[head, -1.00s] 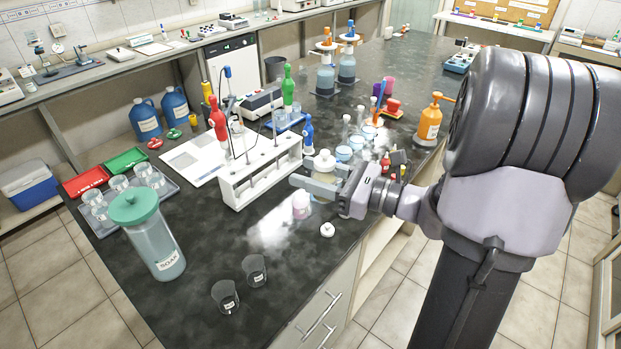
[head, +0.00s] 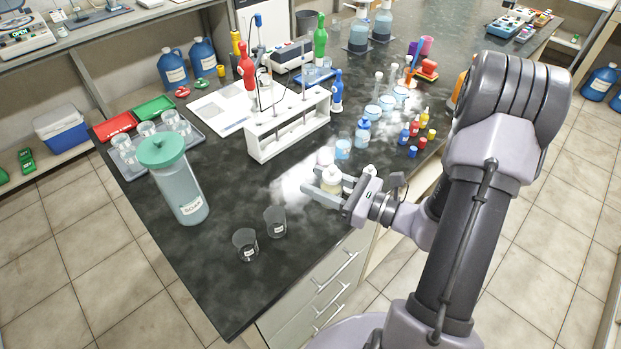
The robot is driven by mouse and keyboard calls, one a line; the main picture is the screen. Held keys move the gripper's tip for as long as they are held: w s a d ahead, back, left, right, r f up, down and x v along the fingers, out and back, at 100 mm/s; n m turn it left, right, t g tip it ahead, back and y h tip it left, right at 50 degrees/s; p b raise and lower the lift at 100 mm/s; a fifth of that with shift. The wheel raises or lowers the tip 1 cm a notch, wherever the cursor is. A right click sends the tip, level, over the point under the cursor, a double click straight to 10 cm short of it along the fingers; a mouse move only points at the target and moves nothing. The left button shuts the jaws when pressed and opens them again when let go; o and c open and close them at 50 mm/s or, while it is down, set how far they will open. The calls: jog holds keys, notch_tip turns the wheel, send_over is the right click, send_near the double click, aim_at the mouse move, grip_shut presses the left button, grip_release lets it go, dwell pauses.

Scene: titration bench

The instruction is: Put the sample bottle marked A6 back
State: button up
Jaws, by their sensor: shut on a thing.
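My gripper (head: 331,190) is shut around a small bottle (head: 331,177) with a pale yellowish body and a white top, near the front right edge of the dark bench. The bottle looks upright; any A6 mark on it is not legible, and the jaws hide part of its body. I cannot tell whether its base touches the bench. A small pinkish-white container (head: 325,157) stands just behind it. A white rack (head: 262,148) with upright rods stands behind and to the left.
A blue-capped bottle (head: 363,133), light-blue beakers (head: 373,112) and small coloured bottles (head: 413,132) stand behind and right of my gripper. Two clear cups (head: 245,245) and a large green-lidded jug (head: 178,180) stand to the left. The bench between cups and rack is mostly clear.

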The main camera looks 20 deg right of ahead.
jog(key=a+f, duration=0.1)
jog(key=f, duration=0.1)
jog(key=a+f, duration=0.1)
jog(key=f, duration=0.1)
jog(key=s+a+f, duration=0.1)
jog(key=f, duration=0.1)
jog(key=shift+a+f+b, duration=0.2)
jog(key=shift+f+b, duration=0.05)
jog(key=shift+b, duration=0.05)
jog(key=w+b, duration=0.1)
jog(key=w, duration=0.4)
jog(key=w+d+f+b, duration=0.1)
jog(key=w, duration=0.3)
jog(key=w+b, duration=0.1)
jog(key=w, duration=0.4)
jog(key=shift+w+d+f, duration=0.25)
jog(key=shift+w+d, duration=0.1)
jog(key=shift+d, duration=0.05)
jog(key=shift+w+f+b, duration=0.2)
jog(key=shift+b, duration=0.1)
jog(key=shift+f+b, duration=0.8)
jog(key=shift+f, duration=0.65)
jog(key=shift+f, duration=0.15)
jog(key=o, duration=1.3)
